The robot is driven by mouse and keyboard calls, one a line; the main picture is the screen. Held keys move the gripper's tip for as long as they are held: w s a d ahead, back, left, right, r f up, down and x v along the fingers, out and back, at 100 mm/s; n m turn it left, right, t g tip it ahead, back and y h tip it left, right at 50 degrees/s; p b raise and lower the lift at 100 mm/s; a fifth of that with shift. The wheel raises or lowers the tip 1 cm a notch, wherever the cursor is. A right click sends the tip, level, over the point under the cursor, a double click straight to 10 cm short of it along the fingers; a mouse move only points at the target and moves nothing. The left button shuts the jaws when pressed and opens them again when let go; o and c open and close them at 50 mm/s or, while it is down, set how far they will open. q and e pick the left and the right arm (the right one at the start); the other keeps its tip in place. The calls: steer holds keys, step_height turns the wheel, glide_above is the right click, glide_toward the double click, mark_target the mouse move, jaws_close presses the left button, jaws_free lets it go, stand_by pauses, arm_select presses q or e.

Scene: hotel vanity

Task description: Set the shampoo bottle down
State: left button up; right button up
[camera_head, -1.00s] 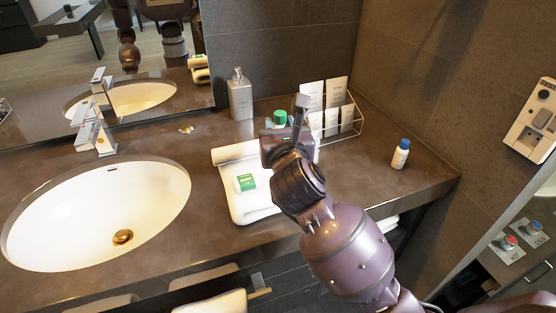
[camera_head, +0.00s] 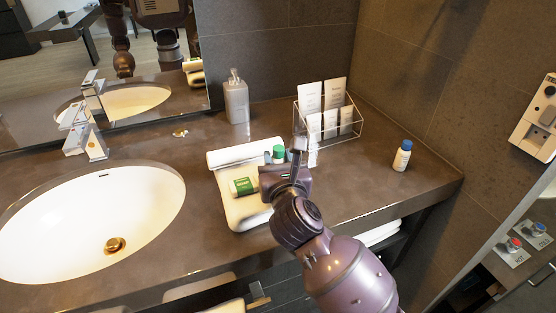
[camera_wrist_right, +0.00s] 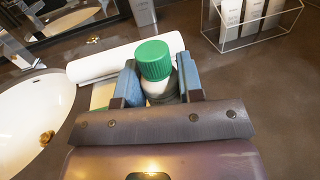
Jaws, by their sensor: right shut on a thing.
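The shampoo bottle, with a green cap (camera_head: 278,153), is held upright in my right gripper (camera_head: 286,160). In the right wrist view its green cap and pale body (camera_wrist_right: 155,62) show between the two blue fingers (camera_wrist_right: 158,84), which are shut on it. My left gripper is out of view.
A blue-capped bottle (camera_head: 402,157) stands right; the sink (camera_head: 92,220) is left. Counter between rack and front edge is clear.

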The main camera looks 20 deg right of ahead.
steer(key=shift+f, duration=0.15)
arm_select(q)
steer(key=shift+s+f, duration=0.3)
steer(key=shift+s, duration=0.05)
arm_select(e)
steer(key=o, duration=0.9)
steer(key=shift+r, duration=0.2)
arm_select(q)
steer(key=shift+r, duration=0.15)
arm_select(e)
steer(key=s, duration=0.4)
steer(key=s+a, duration=0.1)
steer(key=s, duration=0.3)
steer(key=s+a, duration=0.1)
steer(key=s, duration=0.3)
